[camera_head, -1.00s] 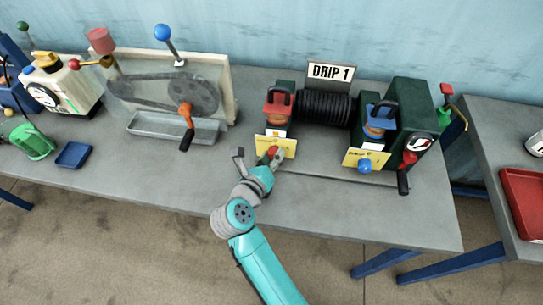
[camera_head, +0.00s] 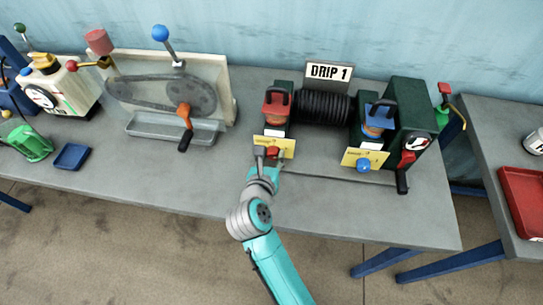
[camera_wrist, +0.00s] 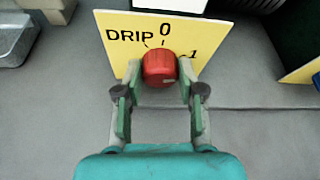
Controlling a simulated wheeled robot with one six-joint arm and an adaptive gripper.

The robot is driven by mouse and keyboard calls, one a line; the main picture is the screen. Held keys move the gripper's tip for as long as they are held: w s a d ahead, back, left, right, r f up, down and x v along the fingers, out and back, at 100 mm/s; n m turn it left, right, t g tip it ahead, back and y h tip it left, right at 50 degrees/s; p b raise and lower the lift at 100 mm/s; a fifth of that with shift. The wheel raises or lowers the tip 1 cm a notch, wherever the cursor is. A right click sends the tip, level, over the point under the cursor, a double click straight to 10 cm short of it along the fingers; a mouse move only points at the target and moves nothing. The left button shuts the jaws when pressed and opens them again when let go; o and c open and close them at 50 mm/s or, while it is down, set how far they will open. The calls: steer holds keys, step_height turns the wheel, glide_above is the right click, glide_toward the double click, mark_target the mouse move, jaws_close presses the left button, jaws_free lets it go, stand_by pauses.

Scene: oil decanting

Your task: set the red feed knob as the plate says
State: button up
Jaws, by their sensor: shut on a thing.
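The red feed knob (camera_wrist: 159,67) sits on the front of a yellow scale card (camera_wrist: 120,42) marked "DRIP", "0" and "1" in the wrist view. My gripper (camera_wrist: 160,84) is shut on the knob, with a finger on each side of it. In the head view my gripper (camera_head: 269,157) reaches up to the red knob (camera_head: 272,152) below the red-topped oiler (camera_head: 277,103). The plate (camera_head: 329,73) above the black coil reads "DRIP 1". The knob's pointer mark is not clear to me.
A blue knob (camera_head: 363,166) stands on a second yellow card (camera_head: 349,156) to the right, under a blue-topped oiler (camera_head: 378,119). An orange-handled crank (camera_head: 185,118) is on the left. The bench front is clear.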

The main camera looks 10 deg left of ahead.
steer(key=o, duration=0.9)
steer(key=shift+c, duration=0.2)
steer(key=shift+s, duration=0.1)
steer(key=v, duration=1.1)
steer(key=shift+s+r, duration=0.2)
steer(key=shift+s, duration=0.15)
steer(key=shift+a, duration=0.1)
